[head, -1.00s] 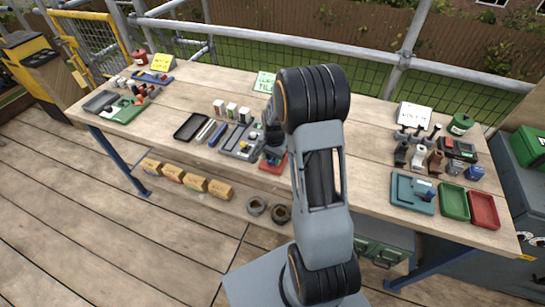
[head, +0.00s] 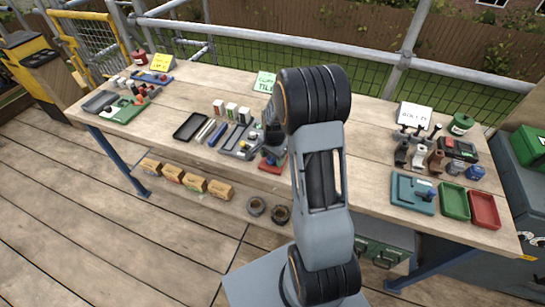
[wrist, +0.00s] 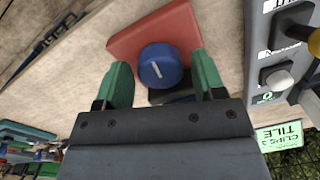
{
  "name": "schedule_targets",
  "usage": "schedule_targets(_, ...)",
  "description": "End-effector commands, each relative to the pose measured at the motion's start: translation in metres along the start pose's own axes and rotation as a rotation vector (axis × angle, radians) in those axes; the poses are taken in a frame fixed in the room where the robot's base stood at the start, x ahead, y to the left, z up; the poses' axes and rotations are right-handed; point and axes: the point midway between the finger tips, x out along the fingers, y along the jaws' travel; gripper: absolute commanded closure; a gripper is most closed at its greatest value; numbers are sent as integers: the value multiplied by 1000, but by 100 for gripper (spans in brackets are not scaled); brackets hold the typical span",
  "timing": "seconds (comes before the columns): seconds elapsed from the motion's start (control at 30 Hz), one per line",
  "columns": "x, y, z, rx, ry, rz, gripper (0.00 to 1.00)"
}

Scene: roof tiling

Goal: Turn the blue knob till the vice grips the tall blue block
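The blue knob (wrist: 160,66), round with a white line across its face, is in the wrist view on a red base (wrist: 122,45). A dark part shows just below the knob. My gripper (wrist: 161,78) is open, with one green finger on each side of the knob and a narrow gap showing on both sides. In the head view the red base (head: 268,167) is at the front edge of the bench, partly hidden by my arm. I cannot make out the vice jaws or a tall blue block in them.
A green sign (head: 264,82) is behind. Green (head: 454,201) and red (head: 484,209) trays are at the right.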

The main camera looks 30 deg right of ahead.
Motion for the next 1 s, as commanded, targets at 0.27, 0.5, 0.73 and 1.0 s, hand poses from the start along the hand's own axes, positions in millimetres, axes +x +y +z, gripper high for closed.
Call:
schedule_targets(0.27,0,0,0,-1,0,0,31)
schedule_targets(0.5,-21,-1,0,-1,3,-4,31)
schedule_targets(0.73,-69,-1,-1,-1,4,-5,31)
schedule_targets(1.0,-115,0,0,0,2,-2,31)
